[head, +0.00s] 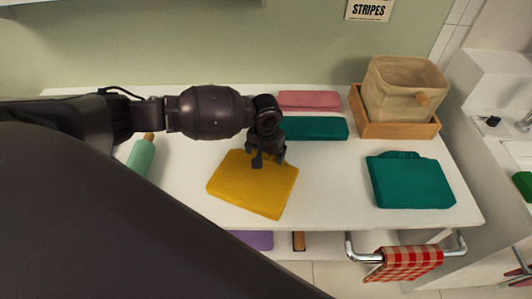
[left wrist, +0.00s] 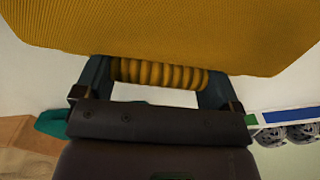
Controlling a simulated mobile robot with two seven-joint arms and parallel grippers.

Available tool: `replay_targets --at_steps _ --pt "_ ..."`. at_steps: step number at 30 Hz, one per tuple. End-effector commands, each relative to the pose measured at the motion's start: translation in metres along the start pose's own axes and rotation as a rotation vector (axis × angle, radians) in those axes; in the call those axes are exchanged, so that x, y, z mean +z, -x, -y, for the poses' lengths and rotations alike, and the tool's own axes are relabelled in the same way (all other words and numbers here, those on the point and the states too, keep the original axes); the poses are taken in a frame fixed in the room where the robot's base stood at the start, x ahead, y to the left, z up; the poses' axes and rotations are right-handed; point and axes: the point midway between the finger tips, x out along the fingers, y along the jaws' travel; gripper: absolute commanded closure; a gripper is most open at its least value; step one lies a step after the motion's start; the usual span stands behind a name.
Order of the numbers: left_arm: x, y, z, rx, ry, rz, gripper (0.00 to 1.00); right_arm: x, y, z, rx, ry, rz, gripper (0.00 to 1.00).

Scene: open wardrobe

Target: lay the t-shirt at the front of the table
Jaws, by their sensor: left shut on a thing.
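A yellow folded t-shirt (head: 252,187) is at the front middle of the white table (head: 335,190), slightly turned. My left gripper (head: 267,158) is at its back edge, pointing down. In the left wrist view the gripper (left wrist: 158,76) is shut on the ribbed, rolled edge of the yellow t-shirt (left wrist: 160,35), which spreads out beyond the fingers. I cannot tell whether the cloth fully touches the tabletop. My right gripper is not in view.
A green folded garment (head: 411,182) lies at the right. A beige bin (head: 402,90) in a wooden tray (head: 398,128) stands at the back right. Pink (head: 309,100) and green (head: 318,128) folded cloths lie behind. A checked towel (head: 408,263) hangs in front on a rail.

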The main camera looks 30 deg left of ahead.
Motion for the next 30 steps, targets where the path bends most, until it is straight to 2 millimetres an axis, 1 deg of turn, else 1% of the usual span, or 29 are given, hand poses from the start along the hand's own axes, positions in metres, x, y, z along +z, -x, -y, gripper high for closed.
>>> replay_targets --at_steps 4,8,9,10,17,20,23,30 --pt "-0.001 0.001 0.0 0.0 0.0 -0.002 0.38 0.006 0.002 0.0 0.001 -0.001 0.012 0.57" --pt "0.0 0.0 0.0 0.0 0.001 -0.001 0.38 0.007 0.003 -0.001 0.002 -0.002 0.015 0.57" --pt "0.0 0.0 0.0 -0.001 0.001 -0.002 0.05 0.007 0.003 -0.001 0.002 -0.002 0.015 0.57" --pt "0.0 0.0 0.0 -0.001 0.001 -0.001 0.0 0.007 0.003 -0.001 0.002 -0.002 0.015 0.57" --pt "0.0 0.001 0.0 -0.001 0.001 -0.002 0.0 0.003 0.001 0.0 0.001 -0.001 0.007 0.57" --pt "-0.001 0.006 0.0 0.0 0.0 -0.002 0.0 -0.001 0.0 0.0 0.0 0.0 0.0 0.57" --pt "-0.001 0.017 0.0 0.0 0.001 -0.003 0.0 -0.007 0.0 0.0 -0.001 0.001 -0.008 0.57" --pt "-0.001 0.063 0.0 0.001 0.001 -0.004 0.0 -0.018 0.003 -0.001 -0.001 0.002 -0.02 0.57"
